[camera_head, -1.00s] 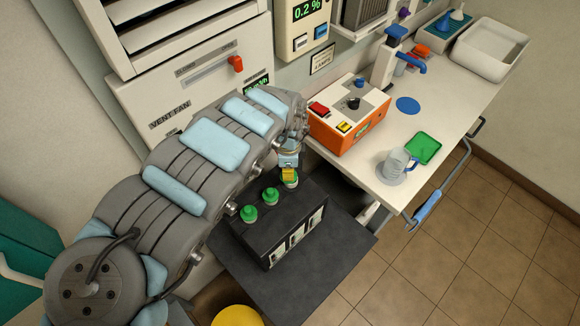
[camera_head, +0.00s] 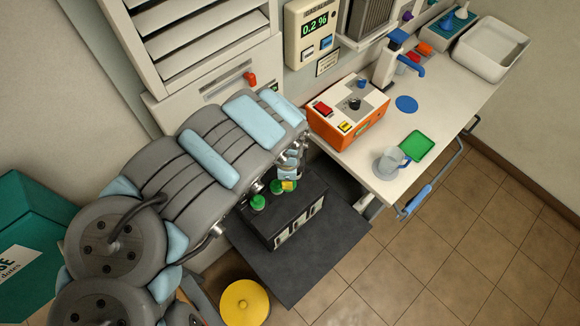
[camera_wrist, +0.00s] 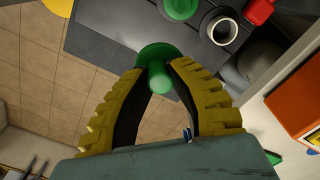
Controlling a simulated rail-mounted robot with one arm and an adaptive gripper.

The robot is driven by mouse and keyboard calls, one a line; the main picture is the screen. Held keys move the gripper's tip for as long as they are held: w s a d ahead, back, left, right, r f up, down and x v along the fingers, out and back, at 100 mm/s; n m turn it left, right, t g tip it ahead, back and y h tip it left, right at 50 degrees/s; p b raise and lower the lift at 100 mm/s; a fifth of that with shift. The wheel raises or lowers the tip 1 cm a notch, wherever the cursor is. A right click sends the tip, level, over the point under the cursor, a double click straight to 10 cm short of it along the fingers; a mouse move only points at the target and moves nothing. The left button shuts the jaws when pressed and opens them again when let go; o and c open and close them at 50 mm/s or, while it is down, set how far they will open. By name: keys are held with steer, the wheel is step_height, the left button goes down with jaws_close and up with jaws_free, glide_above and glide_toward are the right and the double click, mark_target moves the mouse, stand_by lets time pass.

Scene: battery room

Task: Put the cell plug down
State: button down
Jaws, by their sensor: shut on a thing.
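My gripper (camera_wrist: 160,68) has yellow ribbed fingers and is shut on a green cell plug (camera_wrist: 150,52). In the head view my gripper (camera_head: 288,185) is small, over the far right end of the black battery (camera_head: 292,222). In the wrist view the held plug's round flange and paler knob show between the fingertips. An open cell hole with a pale rim (camera_wrist: 222,30) shows to the right of the held plug. Another green plug (camera_wrist: 180,8) sits on the battery at the top edge. In the head view two green plugs (camera_head: 258,202) show on the battery top. I cannot tell the held plug's height.
The battery stands on a dark shelf (camera_head: 285,275). A white bench to the right holds an orange charger box (camera_head: 350,115), a clear mug (camera_head: 390,162), a green pad (camera_head: 417,145) and a blue disc (camera_head: 406,104). A yellow round lid (camera_head: 243,302) is below.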

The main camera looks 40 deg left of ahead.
steer(key=shift+s+d+r+p, duration=0.4)
steer(key=shift+s+p, duration=0.15)
steer(key=shift+p, duration=0.6)
steer(key=shift+s+d+r+p, duration=0.3)
steer(key=shift+s+p, duration=0.25)
steer(key=shift+p, duration=0.55)
